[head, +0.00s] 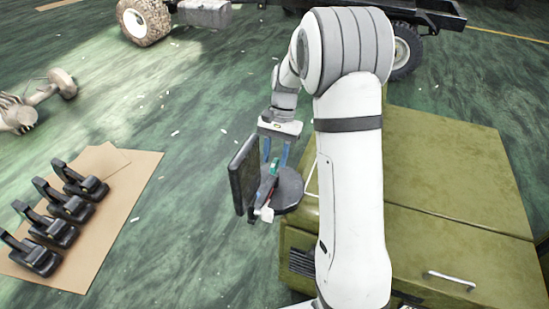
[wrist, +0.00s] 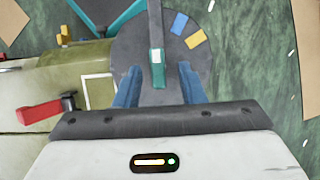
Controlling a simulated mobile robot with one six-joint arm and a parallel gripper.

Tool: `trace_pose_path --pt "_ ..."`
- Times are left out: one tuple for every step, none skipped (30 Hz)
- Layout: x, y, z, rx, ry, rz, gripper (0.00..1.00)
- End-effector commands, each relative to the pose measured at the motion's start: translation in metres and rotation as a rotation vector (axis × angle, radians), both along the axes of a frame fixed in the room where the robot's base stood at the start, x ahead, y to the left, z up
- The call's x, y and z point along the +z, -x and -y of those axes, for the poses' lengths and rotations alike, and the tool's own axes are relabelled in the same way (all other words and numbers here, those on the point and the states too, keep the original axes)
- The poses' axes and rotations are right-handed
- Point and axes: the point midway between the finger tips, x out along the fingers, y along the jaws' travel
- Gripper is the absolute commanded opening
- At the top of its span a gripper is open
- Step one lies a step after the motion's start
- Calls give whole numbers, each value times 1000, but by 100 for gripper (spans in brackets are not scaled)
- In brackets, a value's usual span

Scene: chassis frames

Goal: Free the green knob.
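A slim green knob (wrist: 157,62) with a white patch stands on a dark bar over a round grey disc (wrist: 203,62). In the head view the knob (head: 273,167) is a small green spot between a dark upright panel (head: 243,175) and the disc (head: 289,190). My gripper (wrist: 159,82) is open, with its blue fingers to the left and right of the knob and gaps on both sides. In the head view my gripper (head: 276,152) points down at the knob. I cannot tell how deep the fingertips reach. The knob's base is partly hidden.
An olive cabinet (head: 450,180) stands beside my arm. In the wrist view a red handle (wrist: 40,113) lies left of my fingers, and blue (wrist: 180,23) and yellow (wrist: 194,39) tags lie on the disc. Several black clamps (head: 70,207) sit on cardboard (head: 130,165). Green floor is open between.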

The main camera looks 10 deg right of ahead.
Motion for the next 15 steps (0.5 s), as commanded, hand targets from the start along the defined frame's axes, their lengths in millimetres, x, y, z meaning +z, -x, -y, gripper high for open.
trace_pose_path --pt "-4 2 -1 -1 0 -2 36" --pt "-6 3 -1 -1 -1 -2 36" --pt "-8 3 -1 -2 1 0 36" --pt "-9 4 -1 -2 0 0 36" --pt "-10 4 -1 -2 0 0 36" --pt "-11 4 -1 -2 0 1 36" --pt "-11 4 -1 -2 0 1 36" --pt "-11 4 -1 -2 0 1 36" --pt "-11 4 -1 -2 0 1 36" --pt "-11 4 -1 -2 0 1 36" --pt "-11 4 -1 -2 0 1 36" --pt "-11 4 -1 -2 0 1 36" --pt "-11 4 -1 -2 0 1 34" --pt "-11 4 -1 -3 1 1 31" --pt "-11 4 -1 -3 1 1 28"
